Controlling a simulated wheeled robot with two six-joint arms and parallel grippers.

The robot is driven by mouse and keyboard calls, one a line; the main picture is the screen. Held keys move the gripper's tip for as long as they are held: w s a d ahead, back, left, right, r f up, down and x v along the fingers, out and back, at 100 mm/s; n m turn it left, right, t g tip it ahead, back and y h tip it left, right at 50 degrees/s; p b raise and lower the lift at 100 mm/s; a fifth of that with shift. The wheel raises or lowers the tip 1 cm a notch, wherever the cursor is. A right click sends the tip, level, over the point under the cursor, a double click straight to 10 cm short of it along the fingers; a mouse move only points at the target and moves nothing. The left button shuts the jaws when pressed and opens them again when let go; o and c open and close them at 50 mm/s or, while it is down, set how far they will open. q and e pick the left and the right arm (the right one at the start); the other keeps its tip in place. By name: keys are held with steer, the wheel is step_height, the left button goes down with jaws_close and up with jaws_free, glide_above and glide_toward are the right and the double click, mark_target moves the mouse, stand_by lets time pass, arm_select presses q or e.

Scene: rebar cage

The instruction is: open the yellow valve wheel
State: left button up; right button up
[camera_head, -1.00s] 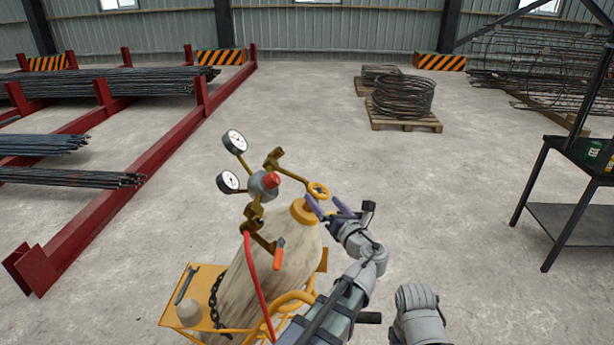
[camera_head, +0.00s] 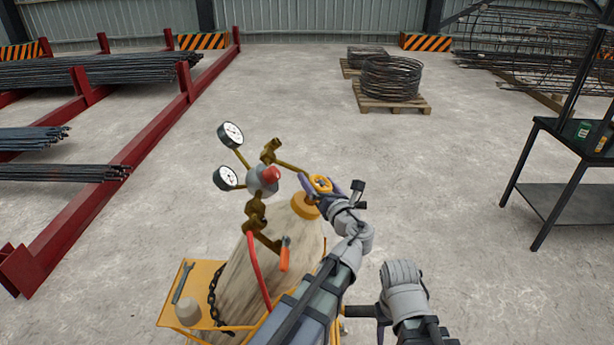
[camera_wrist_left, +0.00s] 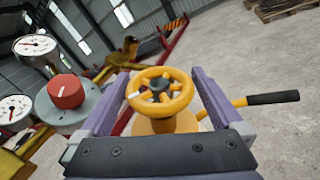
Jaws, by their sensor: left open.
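The yellow valve wheel (camera_head: 320,184) sits on top of a tall, pale, worn gas cylinder (camera_head: 300,235). My left gripper (camera_head: 331,187) is open at the wheel, with a purple finger on either side of it. In the left wrist view, the spoked wheel (camera_wrist_left: 160,93) shows between the two spread fingers, and a gap shows on each side. I cannot tell whether either finger touches the rim.
A regulator with a red knob (camera_head: 271,174) and two gauges (camera_head: 228,156) stands close left of the wheel. A red hose (camera_head: 258,270) hangs below. The yellow cart's black-gripped handle (camera_wrist_left: 272,97) lies right of the gripper. Red racks (camera_head: 150,140) and a dark table (camera_head: 570,205) stand farther off.

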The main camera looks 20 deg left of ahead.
arm_select(q)
steer(key=shift+w+a, duration=0.45)
steer(key=shift+w, duration=0.1)
steer(key=shift+s+d, duration=0.1)
steer(key=shift+d, duration=0.05)
steer(key=shift+c, duration=0.5)
steer(key=c, duration=1.1)
